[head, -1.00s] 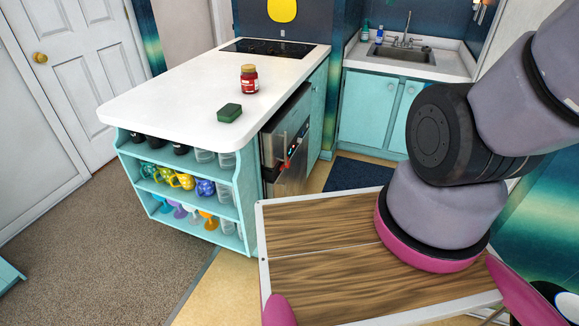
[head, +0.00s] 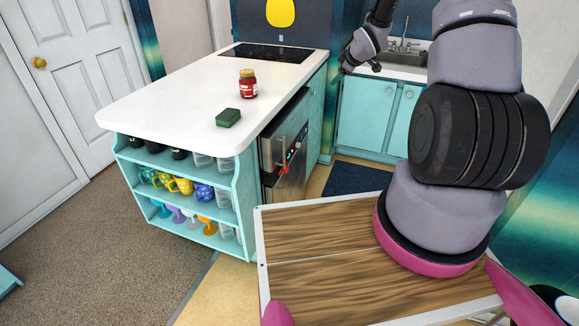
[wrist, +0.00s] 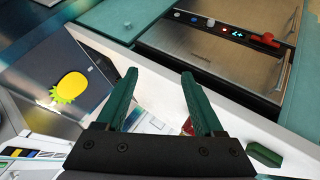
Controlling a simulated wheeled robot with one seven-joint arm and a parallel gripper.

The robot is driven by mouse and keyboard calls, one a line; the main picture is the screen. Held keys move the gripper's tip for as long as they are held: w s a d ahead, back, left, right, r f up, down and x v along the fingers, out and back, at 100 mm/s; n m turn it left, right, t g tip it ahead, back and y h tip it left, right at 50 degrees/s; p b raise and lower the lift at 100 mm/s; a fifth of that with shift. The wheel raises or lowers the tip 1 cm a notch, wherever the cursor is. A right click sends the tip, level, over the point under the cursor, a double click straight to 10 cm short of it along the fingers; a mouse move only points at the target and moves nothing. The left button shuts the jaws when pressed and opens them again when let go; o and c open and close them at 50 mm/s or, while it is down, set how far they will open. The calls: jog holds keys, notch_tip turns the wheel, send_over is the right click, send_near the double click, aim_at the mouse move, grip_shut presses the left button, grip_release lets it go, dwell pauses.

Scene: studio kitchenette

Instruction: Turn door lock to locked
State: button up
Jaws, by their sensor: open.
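A white panelled door (head: 75,75) stands at the far left in the head view, with a round brass knob (head: 39,63) near its left edge. I cannot make out a separate lock turn on it. My gripper (head: 344,68) is at the upper middle of the head view, in front of the sink corner and far to the right of the door. In the wrist view my gripper (wrist: 159,74) shows two green fingers spread apart, with nothing held between them. The door and knob do not show in the wrist view.
A white-topped island (head: 180,95) stands between my gripper and the door, bearing a red jar (head: 248,84) and a green sponge (head: 228,118). Mugs and glasses fill its shelves. A wooden tabletop (head: 330,245) is close in front.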

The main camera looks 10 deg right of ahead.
notch_tip(320, 180, down, 10)
jog(key=w+a+n+y, duration=0.1)
jog(key=n+y, duration=0.1)
jog(key=n+t+y, duration=0.3)
jog(key=n+y, duration=0.3)
jog(key=y, duration=0.1)
send_near(288, 169)
jog(key=x, duration=0.9)
jog(key=shift+w+f, duration=0.15)
jog(key=shift+f, duration=0.05)
grip_shut()
